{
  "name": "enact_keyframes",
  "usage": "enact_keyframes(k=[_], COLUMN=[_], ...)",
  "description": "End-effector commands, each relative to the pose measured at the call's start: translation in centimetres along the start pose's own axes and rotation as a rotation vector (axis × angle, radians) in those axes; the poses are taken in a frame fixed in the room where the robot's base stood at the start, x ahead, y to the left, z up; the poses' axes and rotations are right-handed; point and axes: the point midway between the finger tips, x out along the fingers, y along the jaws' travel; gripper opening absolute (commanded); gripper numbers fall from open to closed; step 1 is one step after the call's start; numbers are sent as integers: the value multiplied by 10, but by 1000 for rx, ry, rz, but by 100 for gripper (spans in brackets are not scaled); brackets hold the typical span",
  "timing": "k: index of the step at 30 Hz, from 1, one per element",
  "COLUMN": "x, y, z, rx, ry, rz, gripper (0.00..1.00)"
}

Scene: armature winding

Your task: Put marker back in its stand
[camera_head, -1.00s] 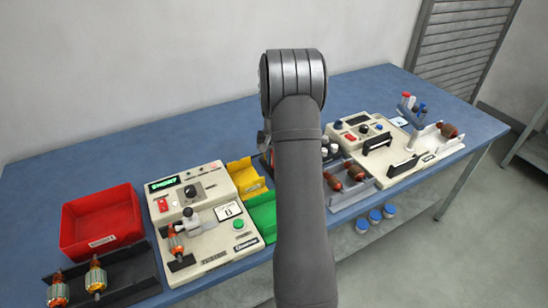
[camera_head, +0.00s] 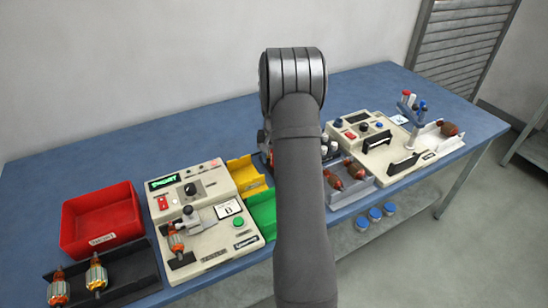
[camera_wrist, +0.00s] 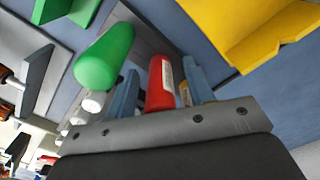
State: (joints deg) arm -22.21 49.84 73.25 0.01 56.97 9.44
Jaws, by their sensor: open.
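My gripper (camera_wrist: 160,70) is open, with its two blue fingers apart in the wrist view. A red marker-like cylinder (camera_wrist: 160,84) with a pale label stands between the fingers; the jaws are not closed on it. A green cylinder (camera_wrist: 104,56) sits just left of the fingers, close to the camera, with white-ended pieces below it. In the head view my arm hides the gripper and most of this spot. A small stand (camera_head: 411,118) holding red- and blue-capped pieces is at the right of the table. I cannot tell which stand is the marker's.
A yellow bin (camera_wrist: 245,25) and a green bin (camera_wrist: 62,10) are close to the gripper in the wrist view. A tester (camera_head: 200,215) and red bin (camera_head: 103,218) stand at left. A grey tray (camera_head: 349,190) with copper armatures lies right of my arm. The table's back is clear.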

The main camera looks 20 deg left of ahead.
Motion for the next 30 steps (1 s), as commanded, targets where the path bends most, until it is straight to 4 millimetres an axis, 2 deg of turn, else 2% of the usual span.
enact_keyframes(k=[4, 7, 21, 25, 30], x=[-11, -29, -140, -159, -172], y=[0, 0, 0, 0, 0], z=[-1, -1, -1, 0, 0], rx=[0, 0, 0, 0, 0], ry=[3, 5, 5, 2, 1], rz=[0, -1, -1, 0, 0], gripper=[48, 48, 48, 48, 48])
